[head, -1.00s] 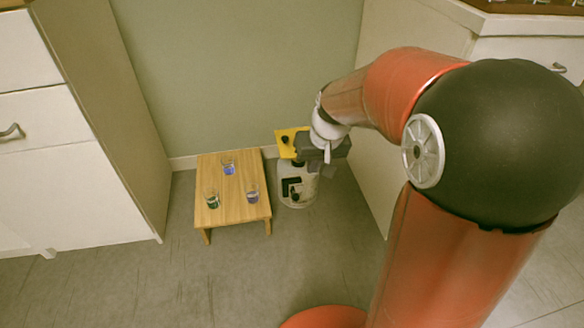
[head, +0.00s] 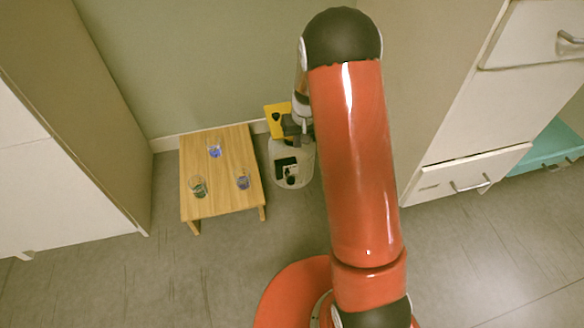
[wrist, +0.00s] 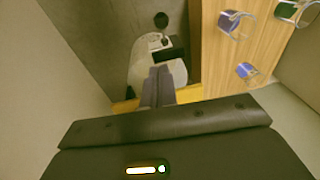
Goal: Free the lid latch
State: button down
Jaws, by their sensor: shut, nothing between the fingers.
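A pale rounded container (head: 302,170) stands on the floor right of the wooden stool, with a dark square patch and a small black knob (head: 291,180) at its front. A yellow panel (head: 272,110) with a black knob (head: 276,117) shows at its back. I cannot tell which part is the lid latch. My gripper (head: 291,128) is over the back of the container by the yellow panel, partly hidden by my arm. In the wrist view my gripper's fingers (wrist: 158,82) are together and empty, in front of the container (wrist: 179,72); whether they touch it is unclear.
The wooden stool (head: 228,189) stands close left of the container. It carries a green glass (head: 197,186), a purple glass (head: 242,180) and a blue glass (head: 214,149). Cabinets flank both sides, and a wall is behind. The floor in front is open.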

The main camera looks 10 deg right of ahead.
jog(key=b, duration=0.1)
send_over(291, 176)
jog(key=f, duration=1.2)
jog(key=shift+d, duration=0.4)
jog(key=shift+s+a+f, duration=0.1)
jog(key=shift+f, duration=0.25)
jog(key=shift+s+a+f, duration=0.15)
jog(key=shift+s+f, duration=0.05)
jog(key=shift+f, duration=0.15)
jog(key=shift+a+b, duration=0.1)
jog(key=shift+b, duration=0.2)
